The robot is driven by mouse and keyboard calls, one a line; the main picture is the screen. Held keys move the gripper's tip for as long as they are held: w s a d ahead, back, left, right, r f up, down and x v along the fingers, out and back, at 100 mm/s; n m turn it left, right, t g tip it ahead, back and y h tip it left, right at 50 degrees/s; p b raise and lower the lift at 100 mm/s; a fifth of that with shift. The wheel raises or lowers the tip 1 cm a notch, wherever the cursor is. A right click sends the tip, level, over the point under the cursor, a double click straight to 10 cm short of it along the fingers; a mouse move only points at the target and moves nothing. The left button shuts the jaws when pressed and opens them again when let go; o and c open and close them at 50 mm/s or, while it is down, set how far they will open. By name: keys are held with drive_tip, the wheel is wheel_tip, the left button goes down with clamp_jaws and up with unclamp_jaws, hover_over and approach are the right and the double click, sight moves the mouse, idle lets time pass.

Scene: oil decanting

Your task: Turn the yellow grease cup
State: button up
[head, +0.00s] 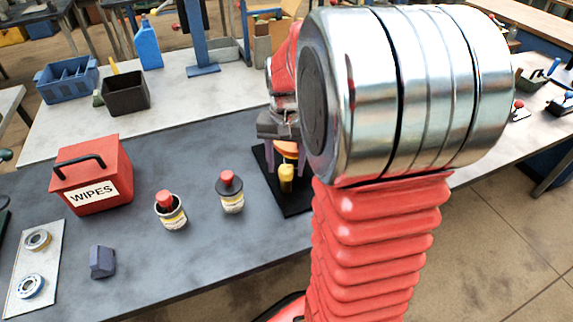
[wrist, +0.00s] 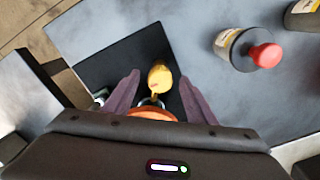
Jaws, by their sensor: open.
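The yellow grease cup (head: 286,180) stands over a black base plate (head: 296,207), partly hidden behind my arm in the head view. It also shows in the wrist view (wrist: 160,77). My gripper (head: 286,168) is open, its purple fingers pointing down on either side of the cup. In the wrist view the fingertips (wrist: 159,77) flank the cup, with a visible gap on each side. An orange round part (wrist: 154,114) sits beside the cup, closer to my palm; its lower edge is hidden by my gripper.
Two bottles with red tops, one (head: 171,211) and another (head: 230,192), stand left of the plate. A red wipes box (head: 92,175), a dark block (head: 102,262) and a tray with metal rings (head: 20,292) lie farther left. The grey table between them is clear.

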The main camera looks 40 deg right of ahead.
sight(286, 168)
wheel_tip(286, 168, up, 13)
idle(0.5)
drive_tip(key=shift+r, duration=0.1)
idle(0.4)
drive_tip(key=s+a+f+n+t, duration=0.1)
drive_tip(key=s+a+n, duration=0.3)
drive_tip(key=a, duration=0.6)
drive_tip(key=s+a+f+n+t, duration=0.2)
drive_tip(key=s+a+n+t, duration=0.2)
drive_tip(key=s+a, duration=0.3)
drive_tip(key=shift+s+a+n+t, duration=0.25)
drive_tip(key=shift+a+n, duration=0.45)
drive_tip(key=shift+a, duration=0.65)
